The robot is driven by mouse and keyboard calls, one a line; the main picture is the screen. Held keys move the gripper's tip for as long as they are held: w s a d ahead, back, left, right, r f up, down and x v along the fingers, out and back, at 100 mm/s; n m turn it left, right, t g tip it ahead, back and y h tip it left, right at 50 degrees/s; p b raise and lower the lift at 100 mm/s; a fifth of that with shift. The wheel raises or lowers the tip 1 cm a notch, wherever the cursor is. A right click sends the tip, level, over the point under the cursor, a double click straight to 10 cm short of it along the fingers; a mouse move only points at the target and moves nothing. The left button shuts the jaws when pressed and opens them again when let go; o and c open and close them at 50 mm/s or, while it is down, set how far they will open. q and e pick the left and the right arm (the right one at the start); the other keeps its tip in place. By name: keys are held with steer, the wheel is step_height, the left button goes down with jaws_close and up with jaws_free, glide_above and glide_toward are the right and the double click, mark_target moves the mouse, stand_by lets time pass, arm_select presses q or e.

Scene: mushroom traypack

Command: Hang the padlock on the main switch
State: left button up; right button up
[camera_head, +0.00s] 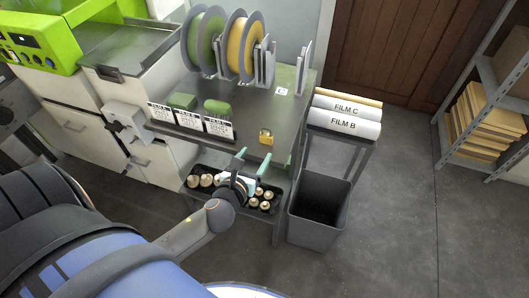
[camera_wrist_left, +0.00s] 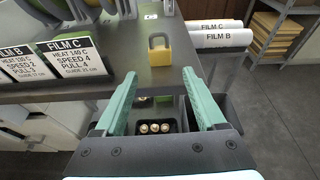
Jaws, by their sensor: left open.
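A yellow padlock (camera_head: 266,138) with a dark shackle stands near the front right edge of the grey table. It also shows in the left wrist view (camera_wrist_left: 160,54), upright with the shackle on top. My left gripper (camera_head: 252,162) is open and empty, in front of the table edge and apart from the padlock. In the left wrist view my left gripper (camera_wrist_left: 159,77) has its two green fingers spread, with the padlock ahead between their tips. A pale box (camera_head: 125,117) on the machine's side may be the main switch; I cannot tell for sure. My right gripper is not in view.
The table (camera_head: 257,110) carries film spools (camera_head: 241,46) and label cards (camera_head: 190,120) left of the padlock. A black tray of mushrooms (camera_head: 276,187) sits below, beneath my gripper. A grey bin (camera_head: 318,226) and film rolls (camera_head: 345,120) stand to the right.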

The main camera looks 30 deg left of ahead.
mark_target(266, 139)
arm_select(q)
steer(key=b+x, duration=0.2)
steer(key=x, duration=0.4)
steer(key=shift+w, duration=0.25)
steer(key=shift+x, duration=0.85)
steer(key=c, duration=0.9)
steer(key=shift+r, duration=0.2)
steer(key=shift+c, duration=0.2)
